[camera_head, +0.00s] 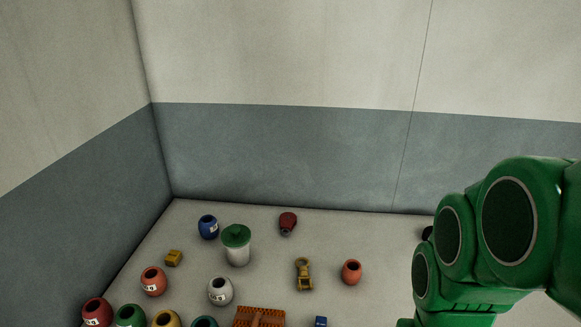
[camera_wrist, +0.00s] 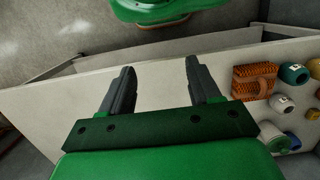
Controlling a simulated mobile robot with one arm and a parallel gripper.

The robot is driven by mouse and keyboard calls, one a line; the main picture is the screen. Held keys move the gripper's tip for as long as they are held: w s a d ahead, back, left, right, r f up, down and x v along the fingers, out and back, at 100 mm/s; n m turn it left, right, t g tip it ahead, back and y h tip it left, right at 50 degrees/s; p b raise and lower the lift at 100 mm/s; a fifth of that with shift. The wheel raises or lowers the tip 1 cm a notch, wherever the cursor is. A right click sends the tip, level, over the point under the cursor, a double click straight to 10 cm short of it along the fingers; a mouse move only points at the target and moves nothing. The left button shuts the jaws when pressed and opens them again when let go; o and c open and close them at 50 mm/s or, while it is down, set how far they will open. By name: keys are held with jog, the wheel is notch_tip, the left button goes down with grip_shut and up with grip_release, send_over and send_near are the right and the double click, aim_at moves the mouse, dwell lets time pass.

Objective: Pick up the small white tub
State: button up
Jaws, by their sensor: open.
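A white tub with a green lid (camera_head: 237,254) stands upright on the pale surface, left of centre in the head view. It also shows at the lower right of the wrist view (camera_wrist: 268,131). A small round white pot (camera_head: 220,291) with a dark opening and a label stands in front of it, and this pot shows in the wrist view too (camera_wrist: 282,103). I cannot tell for certain which of the two is the small white tub. My gripper (camera_wrist: 160,66) is open and empty, apart from both. The head view shows only my green arm at the right.
Around them stand a blue pot (camera_head: 208,227), a red pot (camera_head: 153,281), an orange-red pot (camera_head: 351,271), a yellow block (camera_head: 173,258), a brass-coloured item (camera_head: 303,273), a dark red item (camera_head: 287,223) and an orange ribbed block (camera_head: 258,317). Walls (camera_head: 290,155) close the back and left.

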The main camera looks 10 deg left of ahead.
jog(key=shift+w, duration=0.1)
jog(key=w+a+f+n+t, duration=0.1)
jog(key=w+a+f+t, duration=0.2)
jog(key=w, duration=0.8)
jog(key=w+a+f+n+t, duration=0.2)
jog(key=w+a+f, duration=0.1)
jog(key=w, duration=0.7)
jog(key=w+a+f+n+t, duration=0.1)
jog(key=w+a+f+t, duration=0.2)
jog(key=w, duration=0.8)
jog(key=n+t+y, duration=0.4)
jog(key=n+y, duration=0.1)
jog(key=y, duration=0.5)
send_near(237, 230)
jog(key=x, duration=0.4)
jog(key=shift+w+f, duration=0.15)
jog(key=shift+w, duration=0.15)
jog(key=shift+x, duration=3.6)
jog(key=shift+s+a, duration=0.15)
jog(key=shift+a, duration=0.05)
